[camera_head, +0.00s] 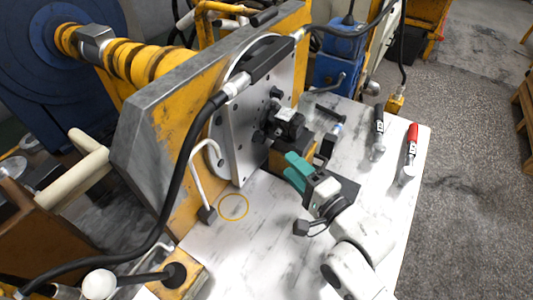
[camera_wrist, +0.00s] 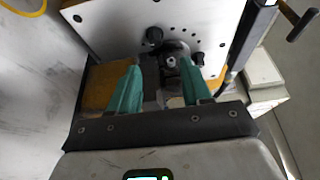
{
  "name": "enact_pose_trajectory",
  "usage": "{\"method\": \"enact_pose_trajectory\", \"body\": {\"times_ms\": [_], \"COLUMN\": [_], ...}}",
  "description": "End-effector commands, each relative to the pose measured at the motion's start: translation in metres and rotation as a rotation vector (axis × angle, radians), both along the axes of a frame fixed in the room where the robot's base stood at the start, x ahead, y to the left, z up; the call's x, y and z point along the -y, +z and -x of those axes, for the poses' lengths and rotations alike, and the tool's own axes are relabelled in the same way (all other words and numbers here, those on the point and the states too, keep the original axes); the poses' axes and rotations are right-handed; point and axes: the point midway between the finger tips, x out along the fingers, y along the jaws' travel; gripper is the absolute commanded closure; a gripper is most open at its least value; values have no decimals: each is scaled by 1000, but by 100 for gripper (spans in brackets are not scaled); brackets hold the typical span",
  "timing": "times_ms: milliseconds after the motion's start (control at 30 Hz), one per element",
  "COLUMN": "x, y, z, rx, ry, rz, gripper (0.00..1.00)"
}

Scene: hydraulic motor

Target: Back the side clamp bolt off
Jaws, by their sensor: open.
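A light metal plate (camera_head: 233,140) stands upright, with a black motor unit (camera_head: 289,124) in front of it on a yellow block (camera_head: 283,158). In the wrist view a round bolt head with a central socket (camera_wrist: 171,62) faces me beyond the fingers. It may be the side clamp bolt, but I cannot confirm that. A black knob (camera_wrist: 153,36) is just above it. My gripper (camera_head: 292,168) has green fingers, spread apart and empty, beside the yellow block; it also shows in the wrist view (camera_wrist: 162,85). In the head view I cannot make out that bolt head.
A yellow ring mark (camera_head: 233,207) is on the bare tabletop left of my gripper. A black hose (camera_head: 180,180) runs down the left side.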

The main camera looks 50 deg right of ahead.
Motion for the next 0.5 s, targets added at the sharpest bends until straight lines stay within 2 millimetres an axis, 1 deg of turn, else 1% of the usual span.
{"method": "enact_pose_trajectory", "body": {"times_ms": [33, 167, 267, 367, 500], "x": [0, 0, 2, 4, 8], "y": [-9, -10, -9, -9, -9], "z": [0, -2, -8, -20, -43], "rx": [0, 1, 3, 3, 4], "ry": [0, 0, 0, 1, 1], "rz": [0, 0, 1, 1, 1], "gripper": [52, 52, 52, 52, 52]}}
